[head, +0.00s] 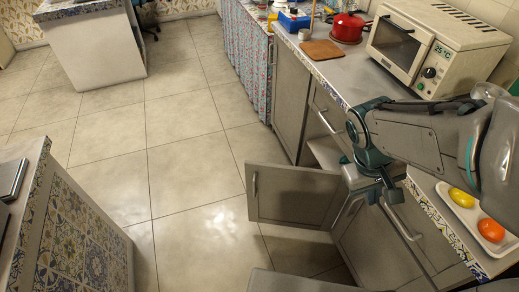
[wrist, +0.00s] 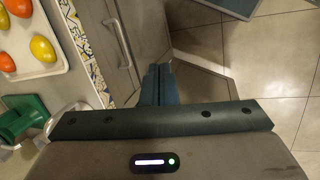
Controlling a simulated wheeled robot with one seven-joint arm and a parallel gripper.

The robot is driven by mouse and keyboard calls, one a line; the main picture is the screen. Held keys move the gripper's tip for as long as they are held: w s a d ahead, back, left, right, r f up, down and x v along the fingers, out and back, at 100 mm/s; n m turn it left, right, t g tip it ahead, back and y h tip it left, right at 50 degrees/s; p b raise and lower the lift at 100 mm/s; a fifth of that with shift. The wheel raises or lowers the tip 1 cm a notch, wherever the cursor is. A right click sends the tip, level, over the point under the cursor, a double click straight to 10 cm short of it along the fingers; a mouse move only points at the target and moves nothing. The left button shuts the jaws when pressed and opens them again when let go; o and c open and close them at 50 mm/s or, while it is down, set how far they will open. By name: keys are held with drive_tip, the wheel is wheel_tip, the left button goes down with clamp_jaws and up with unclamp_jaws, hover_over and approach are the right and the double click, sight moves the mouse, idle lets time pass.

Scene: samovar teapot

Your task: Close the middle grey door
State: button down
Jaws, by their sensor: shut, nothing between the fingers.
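A grey cabinet door (head: 297,198) in the lower row under the counter stands swung open into the aisle in the head view. Its vertical bar handle (head: 254,183) is at its left, free edge. Part of the cabinet opening (head: 325,152) shows behind it; my arm hides some of the rest. My gripper (head: 375,195) is pointed down, to the right of the open door, close to the cabinet fronts. In the wrist view its fingers (wrist: 158,85) are together and empty. Whether they touch the cabinet or door is unclear.
A closed front with a handle (wrist: 118,45) is beside the fingers. The tray (head: 468,215) with fruit-like items is on the counter. A toaster oven (head: 432,45), red pot (head: 348,27) and cutting board (head: 322,50) stand farther back. The tiled floor (head: 190,170) is clear left of the door.

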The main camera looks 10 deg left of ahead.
drive_tip(key=w+a+f+n+t+h+b, duration=0.1)
drive_tip(key=w+f+n+h+b, duration=0.15)
drive_tip(key=f, duration=0.25)
drive_tip(key=w+a+f+n+h+b, duration=0.1)
drive_tip(key=w+f+n+h+b, duration=0.1)
drive_tip(key=w+f+n+h, duration=0.3)
drive_tip(key=n+t+y+b, duration=1.2)
drive_tip(key=n+t, duration=0.5)
drive_tip(key=n, duration=0.8)
approach(250, 173)
drive_tip(key=w+b, duration=0.2)
drive_tip(key=w, duration=0.4)
drive_tip(key=shift+w, duration=0.4)
drive_tip(key=shift+w, duration=0.1)
